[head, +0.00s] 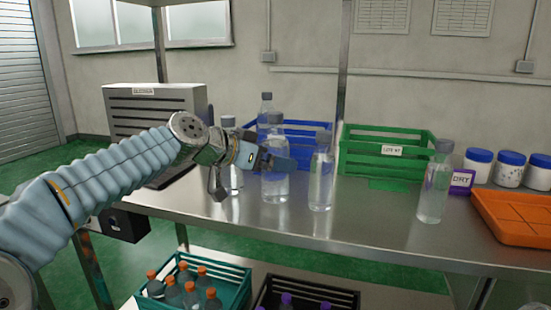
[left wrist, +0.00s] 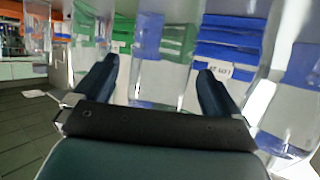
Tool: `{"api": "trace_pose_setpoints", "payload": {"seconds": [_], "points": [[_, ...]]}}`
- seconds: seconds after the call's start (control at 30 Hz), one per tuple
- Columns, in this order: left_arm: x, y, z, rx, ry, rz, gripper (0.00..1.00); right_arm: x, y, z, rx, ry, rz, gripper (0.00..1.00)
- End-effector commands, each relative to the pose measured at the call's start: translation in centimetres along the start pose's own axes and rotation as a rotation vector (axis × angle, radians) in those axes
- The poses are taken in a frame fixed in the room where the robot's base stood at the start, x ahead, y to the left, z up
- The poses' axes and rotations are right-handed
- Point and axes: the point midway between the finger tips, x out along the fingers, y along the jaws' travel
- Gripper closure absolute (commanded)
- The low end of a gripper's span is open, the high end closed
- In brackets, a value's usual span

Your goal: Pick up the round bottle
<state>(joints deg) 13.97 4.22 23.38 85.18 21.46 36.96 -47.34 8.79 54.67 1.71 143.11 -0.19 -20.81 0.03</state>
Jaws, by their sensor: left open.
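Several clear bottles with grey caps stand upright on the steel table. In the left wrist view my left gripper (left wrist: 155,75) is open, and a clear bottle (left wrist: 165,45) shows in the gap between the fingers. I cannot tell whether it is fully between them. Which bottle is the round one is not certain. My right gripper is not in view.
A blue crate (head: 310,133) and a green crate (head: 365,152) stand behind the bottles. Blue-lidded jars (head: 510,170) and an orange tray (head: 515,218) are at the right. A grey machine (head: 150,105) stands at the left. Crates of smaller bottles (head: 185,290) sit below.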

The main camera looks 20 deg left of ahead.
Motion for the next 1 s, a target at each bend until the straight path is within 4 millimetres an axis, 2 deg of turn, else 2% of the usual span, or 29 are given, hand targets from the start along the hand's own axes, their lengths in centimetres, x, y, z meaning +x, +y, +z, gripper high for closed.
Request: {"api": "trace_pose_setpoints", "payload": {"seconds": [0.13,0.37,0.9,1.0], "points": [[1.6,0.0,0.0,-0.001,-0.002,0.001,0.03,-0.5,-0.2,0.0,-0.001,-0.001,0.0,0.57],[1.8,0.0,0.1,0.0,-0.001,-0.001,0.03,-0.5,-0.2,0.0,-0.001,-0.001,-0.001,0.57],[1.7,0.0,0.0,0.0,0.002,-0.002,0.82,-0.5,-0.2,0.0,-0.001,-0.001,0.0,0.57],[1.7,0.0,0.0,0.0,0.002,-0.002,0.82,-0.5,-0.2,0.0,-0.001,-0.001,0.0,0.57]]}}
